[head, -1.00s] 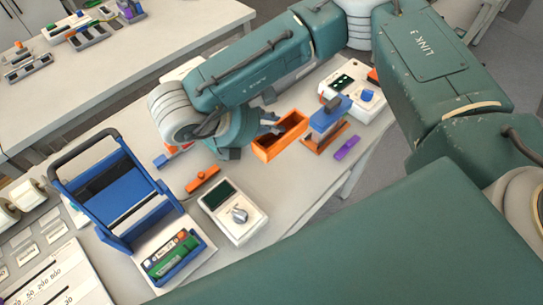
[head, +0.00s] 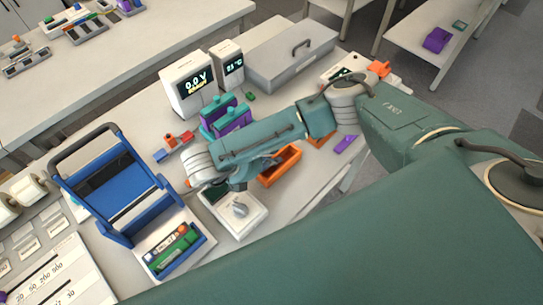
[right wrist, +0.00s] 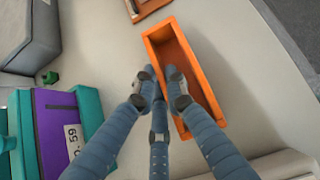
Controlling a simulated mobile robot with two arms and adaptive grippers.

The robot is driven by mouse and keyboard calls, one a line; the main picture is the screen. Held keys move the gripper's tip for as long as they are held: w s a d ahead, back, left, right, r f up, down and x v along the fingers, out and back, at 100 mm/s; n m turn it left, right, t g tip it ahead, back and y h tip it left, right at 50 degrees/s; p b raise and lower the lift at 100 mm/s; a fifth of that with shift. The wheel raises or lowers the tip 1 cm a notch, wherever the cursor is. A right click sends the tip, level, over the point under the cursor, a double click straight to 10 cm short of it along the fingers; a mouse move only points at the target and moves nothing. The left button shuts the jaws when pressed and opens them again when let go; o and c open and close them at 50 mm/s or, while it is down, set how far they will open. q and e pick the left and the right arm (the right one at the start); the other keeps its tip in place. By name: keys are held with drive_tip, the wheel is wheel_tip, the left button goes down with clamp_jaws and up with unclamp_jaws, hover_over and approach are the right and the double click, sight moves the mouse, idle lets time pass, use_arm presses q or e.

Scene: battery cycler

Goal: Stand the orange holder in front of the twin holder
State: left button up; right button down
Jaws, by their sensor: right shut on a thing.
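The orange holder (head: 287,174) is a long open orange box over the table's middle, right of the grey meter. In the right wrist view it (right wrist: 203,76) lies slantwise, its open side toward me. My right gripper (right wrist: 163,80) is shut on its left long wall, one fingertip on either side. In the head view the arm partly covers this gripper (head: 262,164) and the holder's back. I cannot tell whether the holder touches the table. My left gripper is out of view.
Purple-and-teal blocks (head: 228,108) and a voltage display (head: 188,84) stand behind the arm. A blue handled rack (head: 110,190) is at left. A purple piece (head: 345,145) lies at right.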

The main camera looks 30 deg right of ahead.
drive_tip(key=c, duration=2.2)
unclamp_jaws()
drive_tip(key=shift+f, duration=0.1)
drive_tip(key=shift+o, duration=0.6)
drive_tip(key=shift+r, duration=0.35)
drive_tip(key=v, duration=1.1)
drive_tip(key=shift+a+r, duration=0.2)
drive_tip(key=shift+a, duration=0.15)
drive_tip(key=shift+s, duration=0.2)
